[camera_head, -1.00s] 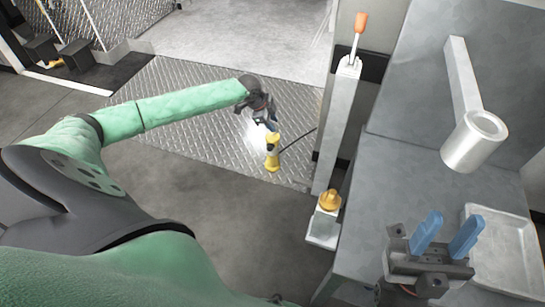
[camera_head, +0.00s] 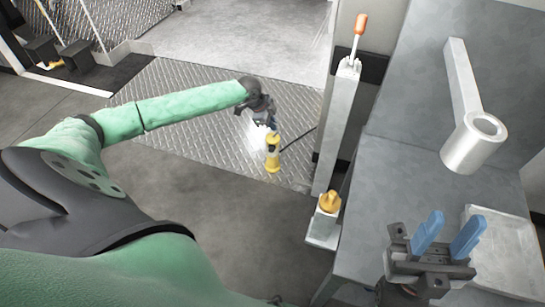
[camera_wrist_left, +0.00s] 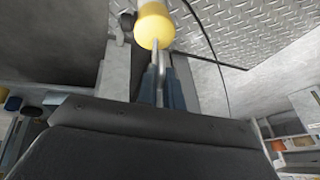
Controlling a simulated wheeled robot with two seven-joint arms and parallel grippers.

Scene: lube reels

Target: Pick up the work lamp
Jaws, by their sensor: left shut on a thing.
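The work lamp (camera_head: 273,160) is yellow with a pale band and hangs below my left gripper (camera_head: 269,124), above the metal tread-plate floor. In the left wrist view the lamp's yellow end (camera_wrist_left: 154,24) shows at the top. A thin grey hook or rod from it runs between the blue fingers of my left gripper (camera_wrist_left: 160,82), which are shut on it. My right gripper (camera_head: 447,237) is open and empty, its two blue fingers apart, above the grey bench at the lower right.
A grey post with an orange-handled tool (camera_head: 360,24) on top stands between the lamp and the grey bench (camera_head: 400,190). A yellow-orange knob (camera_head: 330,201) sits low beside the post. A metal cup on an arm (camera_head: 472,142) and a shallow tray (camera_head: 507,262) are at right. A dark cable runs near the lamp.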

